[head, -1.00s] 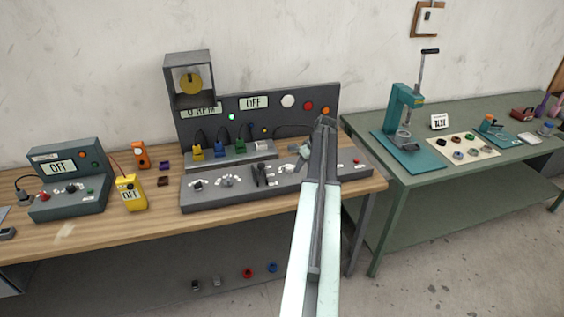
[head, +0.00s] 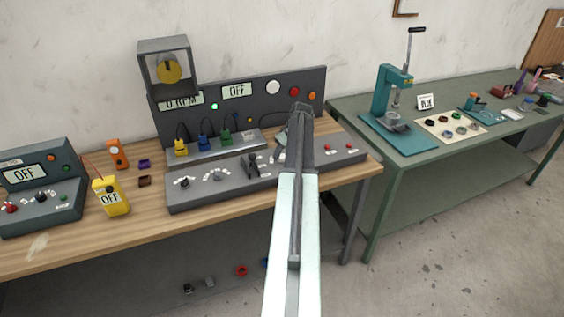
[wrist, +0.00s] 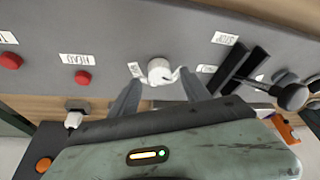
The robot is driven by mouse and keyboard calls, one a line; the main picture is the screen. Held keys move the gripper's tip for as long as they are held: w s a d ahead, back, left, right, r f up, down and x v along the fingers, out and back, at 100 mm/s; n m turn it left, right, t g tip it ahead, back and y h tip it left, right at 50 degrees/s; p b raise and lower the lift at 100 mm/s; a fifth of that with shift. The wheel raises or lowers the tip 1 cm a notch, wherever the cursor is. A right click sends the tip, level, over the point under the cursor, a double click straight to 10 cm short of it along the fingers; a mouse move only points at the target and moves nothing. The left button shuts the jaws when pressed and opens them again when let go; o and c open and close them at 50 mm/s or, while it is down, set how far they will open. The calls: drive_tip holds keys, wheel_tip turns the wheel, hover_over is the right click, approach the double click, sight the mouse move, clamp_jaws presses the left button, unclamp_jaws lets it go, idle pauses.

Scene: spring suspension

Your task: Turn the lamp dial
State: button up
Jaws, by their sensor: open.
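In the wrist view a small white dial (wrist: 160,71) stands on the grey panel face, with small white labels on both sides of it. I cannot read these labels, so I cannot tell for sure that it is the lamp dial. My gripper (wrist: 161,87) is open, with one fingertip on each side of the white dial. I cannot tell whether the fingers touch it. In the head view my arm covers this part of the grey control console (head: 193,200), and the dial is hidden.
Black levers (wrist: 243,72) stand close to the right finger in the wrist view. Two red buttons lie left of the dial, the nearer one (wrist: 83,77) beside a label. A yellow meter (head: 111,196) stands left of the console. A green bench (head: 440,165) is at the right.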

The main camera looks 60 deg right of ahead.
sight(281, 158)
drive_tip(key=b+x, duration=0.1)
drive_tip(key=x, duration=0.1)
drive_tip(key=shift+f, duration=0.3)
drive_tip(key=shift+r, duration=0.15)
clamp_jaws()
drive_tip(key=m+h, duration=0.1)
drive_tip(key=m, duration=0.2)
drive_tip(key=shift+a+m+g, duration=0.15)
drive_tip(key=shift+m+g, duration=0.15)
drive_tip(key=m+g+h, duration=0.1)
drive_tip(key=m, duration=0.4)
drive_tip(key=shift+w, duration=0.15)
drive_tip(key=shift+g+h, duration=0.3)
